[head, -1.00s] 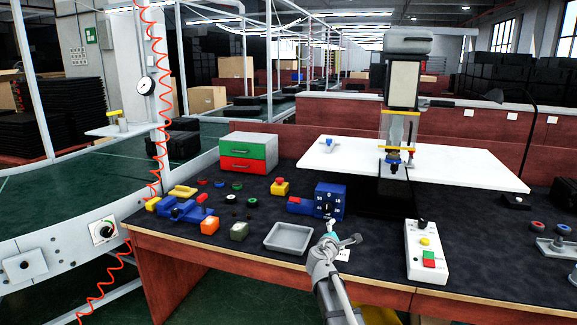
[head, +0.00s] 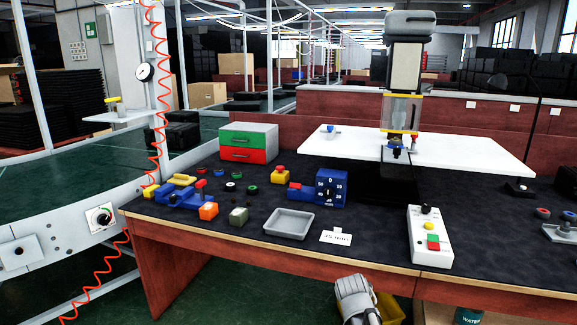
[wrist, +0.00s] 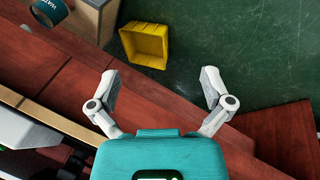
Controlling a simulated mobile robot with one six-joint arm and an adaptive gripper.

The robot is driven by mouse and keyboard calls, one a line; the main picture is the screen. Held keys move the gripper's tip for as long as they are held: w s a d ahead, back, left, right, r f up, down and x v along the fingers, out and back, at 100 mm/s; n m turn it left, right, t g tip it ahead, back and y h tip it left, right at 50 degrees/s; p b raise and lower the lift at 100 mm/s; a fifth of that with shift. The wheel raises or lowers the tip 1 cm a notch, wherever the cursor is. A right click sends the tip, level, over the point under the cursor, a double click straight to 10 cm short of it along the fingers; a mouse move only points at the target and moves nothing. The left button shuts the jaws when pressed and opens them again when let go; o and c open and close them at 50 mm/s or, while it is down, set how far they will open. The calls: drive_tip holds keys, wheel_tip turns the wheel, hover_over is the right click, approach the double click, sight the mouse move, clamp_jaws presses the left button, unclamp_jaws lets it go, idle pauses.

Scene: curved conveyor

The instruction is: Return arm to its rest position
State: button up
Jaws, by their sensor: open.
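My arm shows in the head view as a grey link (head: 357,298) at the bottom middle, in front of the table's front edge. The fingertips cannot be made out there. In the wrist view my gripper (wrist: 159,82) is open, its two grey fingers spread wide with nothing between them. Below it are red-brown panels and the green floor (wrist: 250,45). The teal gripper body fills the bottom of that view.
The dark table (head: 380,255) holds a grey tray (head: 289,224), a white card (head: 336,237), a white control box (head: 429,238) and a blue dial box (head: 331,188). A yellow bin (wrist: 145,45) stands on the floor near a teal WATER container (wrist: 48,9).

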drive_tip(key=s+a+f+m+g+y, duration=0.2)
drive_tip(key=s+a+m+g+y, duration=0.15)
drive_tip(key=s, duration=0.45)
wheel_tip(320, 180, up, 27)
drive_tip(key=p, duration=2.6)
drive_tip(key=shift+w+a+n+t+p, duration=0.15)
drive_tip(key=shift+a+n+t+p, duration=0.2)
drive_tip(key=shift+n, duration=0.1)
drive_tip(key=shift+f, duration=0.1)
